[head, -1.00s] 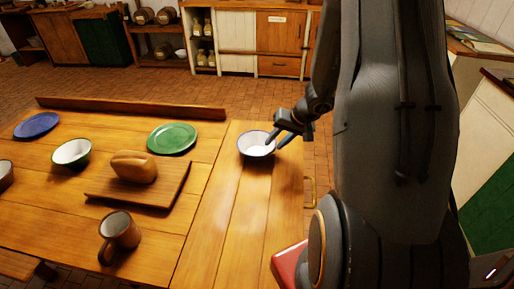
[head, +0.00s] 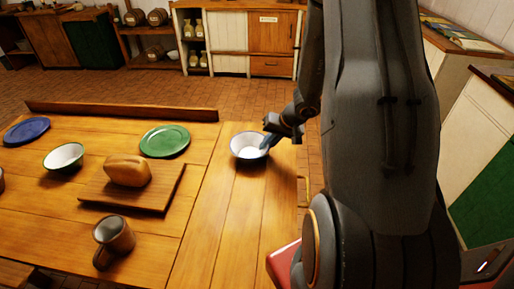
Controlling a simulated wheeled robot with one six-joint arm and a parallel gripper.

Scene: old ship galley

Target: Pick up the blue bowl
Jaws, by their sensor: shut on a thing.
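A bowl with a white inside and a dark bluish rim (head: 246,152) is at the right end of the wooden table, near its far right edge. Its outer wall is mostly out of sight, so its colour is hard to tell. My gripper (head: 267,143) comes from the right and is shut on the right side of the bowl's rim. A shadow lies below the bowl; I cannot tell clearly whether it is off the table. The arm hides the area to the right.
A green plate (head: 165,141), a bread loaf (head: 128,170) on a cutting board (head: 160,197), a brown mug (head: 113,240), a green-rimmed white bowl (head: 63,157) and a blue plate (head: 26,130) stand on the table (head: 225,225). A raised ledge (head: 120,111) runs along the far edge.

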